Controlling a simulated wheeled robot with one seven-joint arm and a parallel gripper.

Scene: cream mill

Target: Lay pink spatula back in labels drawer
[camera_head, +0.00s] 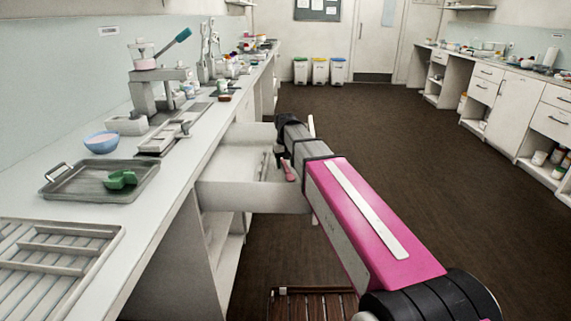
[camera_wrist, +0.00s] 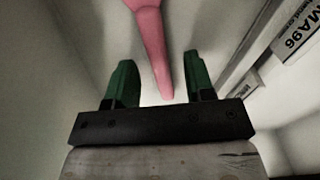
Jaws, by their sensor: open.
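The pink spatula (camera_wrist: 153,45) is in the wrist view, its narrow end running down between the fingers of my gripper (camera_wrist: 157,68). The green fingers stand apart, with gaps on both sides of the spatula. In the head view the spatula (camera_head: 288,171) shows as a small pink piece inside the open drawer (camera_head: 252,197), beside my wrist. I cannot tell whether it rests on the drawer floor. The drawer is pulled out from the left counter, and my arm reaches over its right end. My fingertips are hard to make out in the head view.
A white label with "MA96" (camera_wrist: 298,32) lies at the right in the wrist view, near a drawer wall. On the counter are a grey tray (camera_head: 60,189) with a green scoop (camera_head: 119,180), a blue bowl (camera_head: 101,142) and a slatted rack (camera_head: 55,262). Floor to the right is clear.

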